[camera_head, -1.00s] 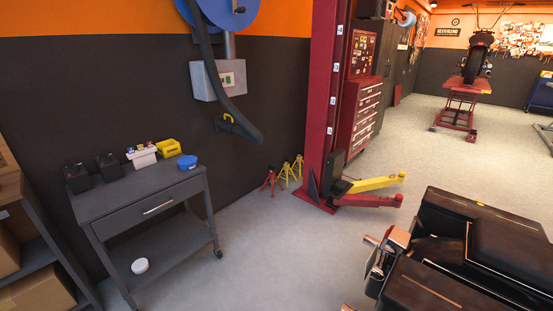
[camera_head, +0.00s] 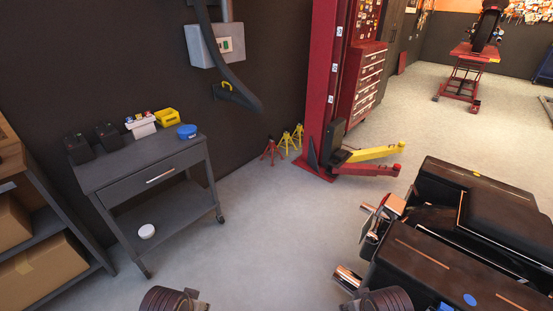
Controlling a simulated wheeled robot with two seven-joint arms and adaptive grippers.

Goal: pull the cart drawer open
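The dark grey cart (camera_head: 118,168) stands against the dark wall at left. Its drawer (camera_head: 155,178) sits under the top and looks shut, with a light bar handle (camera_head: 160,175) on the front. The cart top holds dark boxes, a white holder, a yellow part and a blue round item. Two dark ribbed parts of my arms show at the bottom edge, well in front of the cart. No gripper fingers show, so both grippers are out of view.
A shelf with boxes (camera_head: 40,272) stands left of the cart. A white round item (camera_head: 146,231) lies on the cart's lower shelf. A red lift post (camera_head: 322,90) and stands (camera_head: 285,142) are behind. A black, copper-trimmed bulk (camera_head: 480,205) fills the right. Floor before the cart is open.

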